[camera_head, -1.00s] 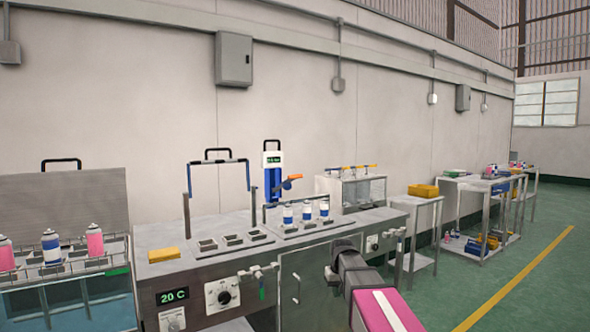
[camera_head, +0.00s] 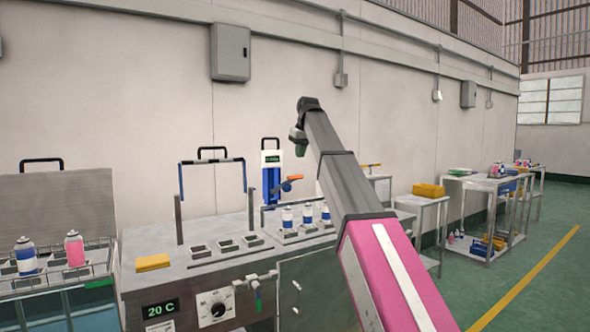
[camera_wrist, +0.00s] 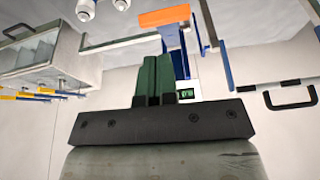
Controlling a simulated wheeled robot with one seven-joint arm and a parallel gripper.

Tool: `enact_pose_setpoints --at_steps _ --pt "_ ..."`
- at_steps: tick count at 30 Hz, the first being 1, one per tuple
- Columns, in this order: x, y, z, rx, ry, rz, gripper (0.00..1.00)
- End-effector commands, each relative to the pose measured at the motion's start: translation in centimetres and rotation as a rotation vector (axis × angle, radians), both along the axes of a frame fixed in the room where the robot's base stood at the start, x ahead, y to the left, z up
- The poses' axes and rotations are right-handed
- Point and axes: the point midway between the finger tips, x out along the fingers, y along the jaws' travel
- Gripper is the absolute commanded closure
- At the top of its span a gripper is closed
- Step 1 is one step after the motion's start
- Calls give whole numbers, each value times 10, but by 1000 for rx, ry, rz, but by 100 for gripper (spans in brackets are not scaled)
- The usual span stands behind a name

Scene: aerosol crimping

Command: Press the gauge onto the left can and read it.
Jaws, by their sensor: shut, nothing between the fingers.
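The gauge (camera_head: 271,170) looks to be the blue upright device with a white head, a small green display and an orange lever; it stands behind the row of cans. Three white-and-blue cans stand in a holder on the bench, and the left can (camera_head: 287,217) is nearest the empty slots. My gripper (camera_head: 298,140) is raised above the bench, to the right of the gauge's head in the picture. In the wrist view my green fingers (camera_wrist: 154,72) are together and empty, with the gauge's blue body (camera_wrist: 181,63) beyond them. The display is too small to read.
A black-and-blue handle frame (camera_head: 212,165) rises from the bench left of the gauge. A yellow block (camera_head: 153,263) lies at the bench's left. A bath with blue and pink cans (camera_head: 75,248) stands further left. A side table with a yellow bin (camera_head: 428,190) is at right.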

Motion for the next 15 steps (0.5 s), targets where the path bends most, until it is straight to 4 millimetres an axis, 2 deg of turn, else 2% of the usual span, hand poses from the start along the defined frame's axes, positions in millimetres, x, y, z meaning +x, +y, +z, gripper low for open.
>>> enact_pose_setpoints --at_steps 1,3,6,9,15 --pt "1 5 23 1 -10 12 100" --pt "-1 9 42 2 -15 25 100" --pt "-5 13 59 4 -21 37 100" --pt "-6 14 65 3 -22 42 100" --pt "-7 14 64 2 -22 43 100"
